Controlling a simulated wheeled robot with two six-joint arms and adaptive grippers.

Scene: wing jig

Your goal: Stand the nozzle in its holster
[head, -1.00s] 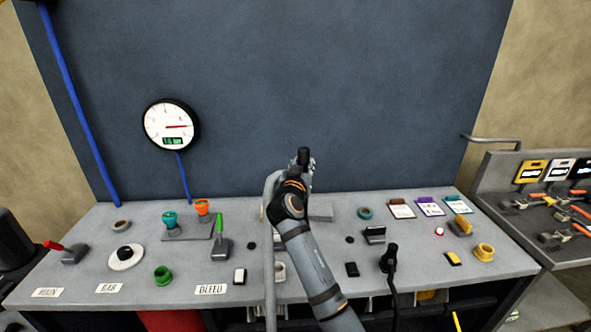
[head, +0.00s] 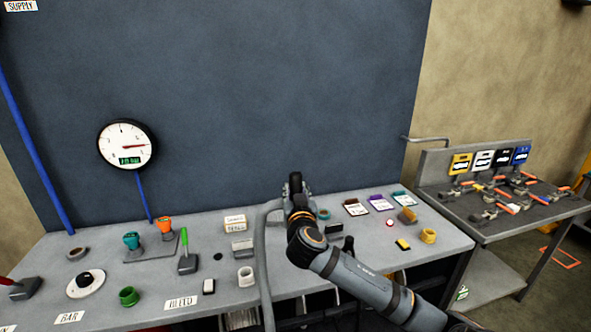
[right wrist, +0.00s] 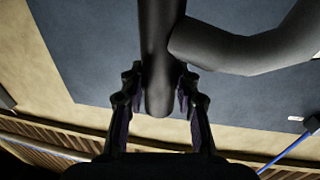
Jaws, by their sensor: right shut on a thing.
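My right gripper (head: 296,190) is raised above the back of the bench. In the right wrist view my right gripper (right wrist: 160,100) is shut around the dark grey nozzle (right wrist: 159,65), with a thick grey tube branching off to the right. In the head view the grey hose (head: 262,255) hangs down in front of the bench from the held nozzle, which the gripper mostly hides. I cannot tell for sure which fitting is the holster; a white open cup (head: 245,276) stands on the bench below and left of the gripper. My left gripper is not in view.
A round gauge (head: 127,145) is on the blue wall. A second table (head: 495,215) with tools stands at right.

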